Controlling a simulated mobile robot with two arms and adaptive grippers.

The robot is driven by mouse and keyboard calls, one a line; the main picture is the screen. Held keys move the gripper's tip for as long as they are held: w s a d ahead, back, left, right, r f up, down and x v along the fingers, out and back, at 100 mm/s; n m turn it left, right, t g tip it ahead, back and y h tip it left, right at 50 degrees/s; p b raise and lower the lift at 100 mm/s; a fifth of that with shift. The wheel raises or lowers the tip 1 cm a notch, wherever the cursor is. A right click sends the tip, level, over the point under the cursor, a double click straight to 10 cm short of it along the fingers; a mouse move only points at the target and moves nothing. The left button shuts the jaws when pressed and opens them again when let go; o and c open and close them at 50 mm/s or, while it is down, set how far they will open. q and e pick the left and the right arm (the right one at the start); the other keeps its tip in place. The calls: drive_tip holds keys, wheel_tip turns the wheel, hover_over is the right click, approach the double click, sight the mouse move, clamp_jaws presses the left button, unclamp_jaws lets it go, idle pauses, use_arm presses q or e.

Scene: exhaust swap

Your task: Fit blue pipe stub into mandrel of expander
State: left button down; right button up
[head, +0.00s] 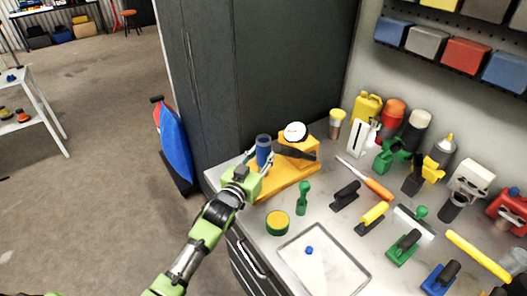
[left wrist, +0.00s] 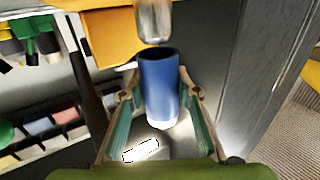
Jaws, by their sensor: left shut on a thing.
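The blue pipe stub (head: 263,145) is an open-ended tube beside the left side of the yellow expander (head: 290,178). My left gripper (head: 258,165) is shut on the stub, which stands between its fingers in the left wrist view (left wrist: 160,90). The metallic mandrel (left wrist: 153,22) shows at the top of that view, its tip at the far edge of the stub's open mouth. The stub is not seen around the mandrel; I cannot tell whether they touch. The mandrel is not clear in the head view. My right gripper is not in view.
The expander stands on the grey workbench (head: 262,250) near a dark cabinet (head: 255,70). A green-and-yellow round item (head: 278,222), a green-handled tool (head: 303,198) and a tray (head: 290,262) lie in front. Hand tools and bottles crowd the bench's right side.

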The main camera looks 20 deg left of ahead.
use_arm(q)
drive_tip(key=shift+r, duration=0.15)
idle(0.5)
idle(0.3)
drive_tip(key=shift+p, duration=0.45)
idle(0.4)
drive_tip(key=shift+s+f+b, duration=0.1)
drive_tip(key=shift+f+b, duration=0.5)
drive_tip(key=shift+f, duration=0.15)
drive_tip(key=shift+r, duration=0.1)
drive_tip(key=shift+r+p, duration=0.1)
drive_tip(key=shift+p, duration=0.3)
idle(0.4)
drive_tip(key=shift+r, duration=0.1)
